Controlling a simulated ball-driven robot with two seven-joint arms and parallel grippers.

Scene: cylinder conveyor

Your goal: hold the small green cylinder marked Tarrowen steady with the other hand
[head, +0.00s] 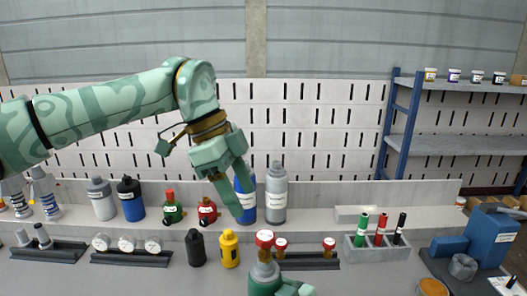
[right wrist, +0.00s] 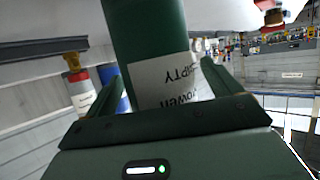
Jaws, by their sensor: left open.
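A green cylinder (head: 265,283) with a grey neck and red-topped valve (head: 265,240) stands at the bottom middle of the head view, its lower part cut off. My left gripper (head: 242,200) is open and empty, pointing down before the blue cylinder (head: 246,202), above and left of the held one.
A yellow cylinder (head: 229,249) and a black one (head: 196,248) stand nearer. A rack (head: 368,259) with markers is at right.

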